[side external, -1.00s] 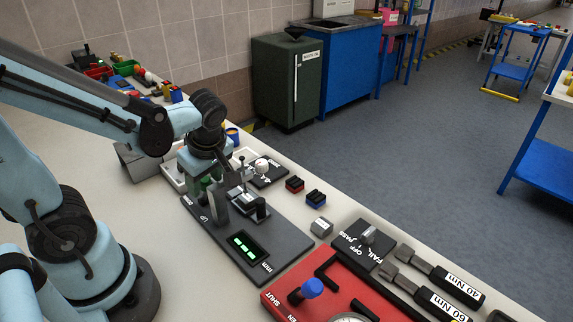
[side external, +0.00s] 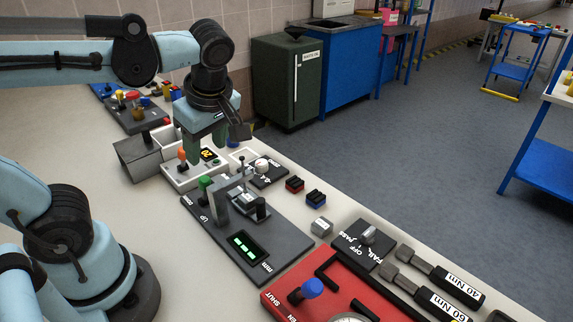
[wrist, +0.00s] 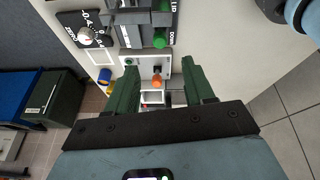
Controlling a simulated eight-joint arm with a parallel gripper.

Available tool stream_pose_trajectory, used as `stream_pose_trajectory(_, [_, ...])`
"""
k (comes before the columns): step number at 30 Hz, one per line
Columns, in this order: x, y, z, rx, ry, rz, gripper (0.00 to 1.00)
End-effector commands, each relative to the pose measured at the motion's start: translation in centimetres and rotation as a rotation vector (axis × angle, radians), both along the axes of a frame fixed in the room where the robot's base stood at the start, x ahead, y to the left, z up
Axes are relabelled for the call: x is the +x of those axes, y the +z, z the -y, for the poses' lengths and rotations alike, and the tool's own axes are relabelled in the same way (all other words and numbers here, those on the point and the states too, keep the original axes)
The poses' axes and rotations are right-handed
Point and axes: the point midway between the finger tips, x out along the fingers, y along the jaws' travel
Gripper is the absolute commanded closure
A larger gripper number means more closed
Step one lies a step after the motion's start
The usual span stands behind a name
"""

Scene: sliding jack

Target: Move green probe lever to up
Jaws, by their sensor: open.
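The green probe lever (side external: 205,184) stands at the far left end of a dark grey gauge panel (side external: 262,238). The panel bears a grey upright bracket, a small black stage and a lit green display. The lever's round green knob (wrist: 160,39) shows in the wrist view beside a label that seems to read DOWN; the UP label lies farther along the panel. My gripper (side external: 207,148) is raised above and behind the lever, apart from it. In the wrist view its two green fingers (wrist: 160,72) are spread and empty, with an orange-knobbed lever showing between them.
The orange-knobbed lever (side external: 182,155) stands on a white panel just behind the gauge panel. A black dial block (side external: 268,172) sits beside the gauge panel. A red panel (side external: 300,305) lies at the front. The bench left of the gauge panel is clear.

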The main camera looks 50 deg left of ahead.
Motion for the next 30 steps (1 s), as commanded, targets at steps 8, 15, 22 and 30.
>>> stream_pose_trajectory(8, [0.0,0.6,0.2,0.000,0.001,0.000,0.47])
stream_pose_trajectory(15, [-0.1,0.5,0.1,-0.004,-0.007,-0.006,0.64])
stream_pose_trajectory(22, [-0.6,0.3,-1.9,-0.090,-0.165,-0.114,0.99])
stream_pose_trajectory(30, [-1.8,0.2,-5.2,-0.274,-0.525,-0.214,1.00])
